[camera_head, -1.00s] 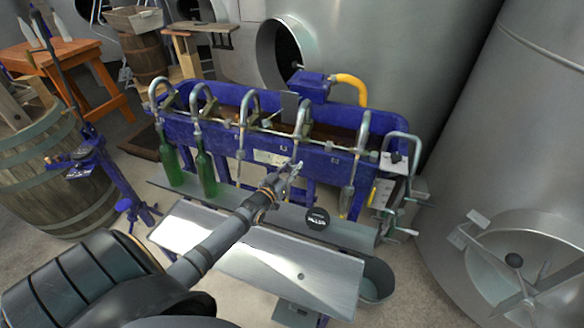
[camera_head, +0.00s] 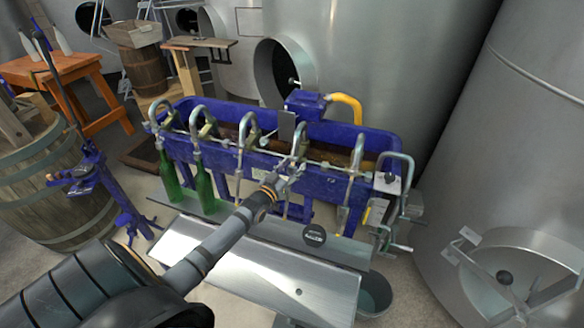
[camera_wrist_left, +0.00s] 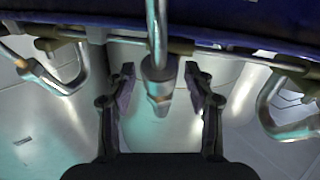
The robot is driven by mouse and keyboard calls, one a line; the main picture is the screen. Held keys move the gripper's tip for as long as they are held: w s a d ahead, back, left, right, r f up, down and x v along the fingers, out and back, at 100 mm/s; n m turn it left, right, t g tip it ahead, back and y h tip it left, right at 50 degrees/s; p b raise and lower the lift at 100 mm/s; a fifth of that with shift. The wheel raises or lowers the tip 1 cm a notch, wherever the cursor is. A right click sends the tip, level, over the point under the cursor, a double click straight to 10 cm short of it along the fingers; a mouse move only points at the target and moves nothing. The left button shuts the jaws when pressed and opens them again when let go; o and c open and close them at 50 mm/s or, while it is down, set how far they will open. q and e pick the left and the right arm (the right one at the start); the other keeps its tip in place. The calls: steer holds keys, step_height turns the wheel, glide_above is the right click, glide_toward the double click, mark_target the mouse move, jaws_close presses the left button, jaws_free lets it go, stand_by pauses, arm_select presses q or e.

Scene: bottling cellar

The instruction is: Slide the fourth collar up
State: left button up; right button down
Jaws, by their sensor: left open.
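The blue bottle filler (camera_head: 222,150) carries a row of bent metal spouts. The fourth spout (camera_head: 303,136) from the left has my left gripper (camera_head: 287,174) at its lower part. In the left wrist view, a grey collar (camera_wrist_left: 159,68) sits on a vertical tube, with a narrower tip below it. My left gripper (camera_wrist_left: 160,76) is open there, one finger on each side of the collar, with visible gaps on both sides. In the head view my gripper partly hides the collar. My right gripper is not in view.
Two green bottles (camera_head: 204,188) stand under the two leftmost spouts. Neighbouring spouts flank the gripper, left (camera_wrist_left: 68,78) and right (camera_wrist_left: 284,118) in the wrist view. A metal tray (camera_head: 262,272) lies below my arm. A steel tank (camera_head: 520,150) stands right, a barrel (camera_head: 50,190) left.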

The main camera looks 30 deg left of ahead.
arm_select(q)
steer(key=shift+s, duration=0.1)
steer(key=s, duration=1.2)
steer(key=shift+d, duration=0.2)
steer(key=s+a+f+g+b, duration=0.1)
steer(key=s+f+g, duration=0.25)
steer(key=f, duration=0.65)
steer(key=s+a+f+g+y, duration=0.15)
steer(key=s+f, duration=0.25)
steer(key=f, duration=0.7)
steer(key=s+a+f+g+b, duration=0.1)
steer(key=s+f+g, duration=0.25)
steer(key=f, duration=0.65)
steer(key=s+d+f+m+g, duration=0.1)
steer(key=s+d+f+g, duration=0.3)
steer(key=s+f, duration=0.6)
steer(key=s+d+f+g+h+b, duration=0.1)
steer(key=s+d+f+g, duration=0.3)
steer(key=s, duration=1.4)
steer(key=d+f, duration=0.4)
steer(key=f, duration=0.2)
steer(key=shift+d+f+m, duration=0.2)
steer(key=shift+d+m, duration=0.15)
steer(key=shift+m, duration=0.05)
